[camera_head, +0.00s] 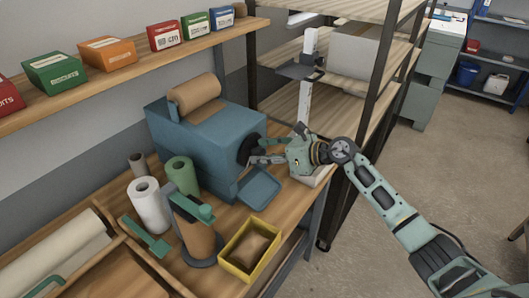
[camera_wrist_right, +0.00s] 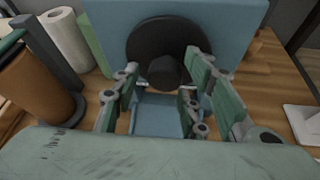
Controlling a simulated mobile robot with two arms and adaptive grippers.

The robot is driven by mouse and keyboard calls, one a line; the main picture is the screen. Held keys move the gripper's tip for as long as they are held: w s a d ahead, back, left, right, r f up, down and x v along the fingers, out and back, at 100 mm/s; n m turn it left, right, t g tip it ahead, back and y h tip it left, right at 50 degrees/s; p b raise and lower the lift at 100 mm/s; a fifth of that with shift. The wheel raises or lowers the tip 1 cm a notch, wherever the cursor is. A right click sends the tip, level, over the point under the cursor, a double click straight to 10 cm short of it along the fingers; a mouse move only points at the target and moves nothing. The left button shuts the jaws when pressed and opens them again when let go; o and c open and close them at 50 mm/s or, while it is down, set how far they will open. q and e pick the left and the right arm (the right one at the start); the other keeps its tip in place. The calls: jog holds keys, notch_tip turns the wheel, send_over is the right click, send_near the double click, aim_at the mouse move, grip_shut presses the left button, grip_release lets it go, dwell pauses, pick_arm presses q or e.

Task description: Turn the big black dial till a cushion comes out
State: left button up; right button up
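The big black dial (camera_head: 245,149) is on the right-hand face of the blue machine (camera_head: 195,150), which carries a brown paper roll (camera_head: 194,94) on top. My right gripper (camera_head: 259,158) is at the dial. In the right wrist view its fingers (camera_wrist_right: 167,88) stand apart on either side of the dial's protruding hub (camera_wrist_right: 166,72), with the round dial disc (camera_wrist_right: 160,38) behind. I cannot tell whether they touch the hub. A blue tray (camera_head: 260,188) below the dial looks empty. A brown cushion (camera_head: 248,250) lies in a yellow box (camera_head: 232,266). My left gripper is not in view.
White (camera_head: 148,205) and green (camera_head: 181,174) rolls and a brown-roll dispenser (camera_head: 197,243) stand left of the tray. A shelf post (camera_head: 362,130) rises behind my right arm. Small boxes line the shelf (camera_head: 120,78) above.

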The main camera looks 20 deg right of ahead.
jog(key=shift+c, duration=0.5)
jog(key=shift+f, duration=0.1)
grip_shut()
